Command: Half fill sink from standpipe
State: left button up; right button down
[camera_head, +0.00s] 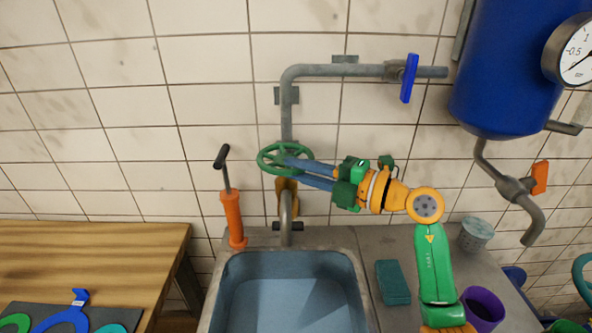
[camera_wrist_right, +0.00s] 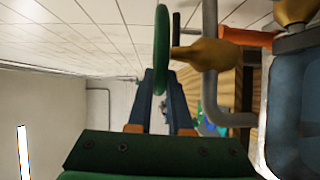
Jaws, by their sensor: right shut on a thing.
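A grey standpipe (camera_head: 287,115) runs down the tiled wall. A green handwheel (camera_head: 268,159) is on it, with a brass valve body (camera_head: 289,190) and a curved spout (camera_head: 286,215) below. My right gripper (camera_head: 285,162) is shut on the handwheel's rim. The wrist view shows the handwheel (camera_wrist_right: 162,45) edge-on between the blue fingers (camera_wrist_right: 163,85), next to the brass body (camera_wrist_right: 207,54). The sink (camera_head: 228,290) has a blue-grey basin under the spout; I cannot tell its water level. No stream from the spout is visible. My left gripper is out of view.
An orange hand pump (camera_head: 233,220) stands left of the spout. A blue lever (camera_head: 409,78) is on the upper pipe. A blue tank (camera_head: 505,75) with a gauge hangs at right. A teal block (camera_head: 393,282), grey cup (camera_head: 475,235) and purple cup (camera_head: 484,308) crowd the right counter.

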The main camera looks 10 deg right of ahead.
jog(key=shift+w+d+n+g+y, duration=0.2)
jog(key=shift+d+n+g+y, duration=0.1)
jog(key=shift+n+g+y, duration=0.6)
jog(key=shift+w+d+n+g+y, duration=0.25)
jog(key=shift+n+g+y, duration=0.35)
jog(key=shift+g, duration=0.6)
jog(key=shift+s, duration=0.1)
jog(key=c, duration=0.8)
grip_release()
jog(key=shift+c, duration=0.2)
jog(key=b+v, duration=0.3)
jog(key=v, duration=0.4)
jog(key=shift+d, duration=0.2)
jog(key=shift+a, duration=0.1)
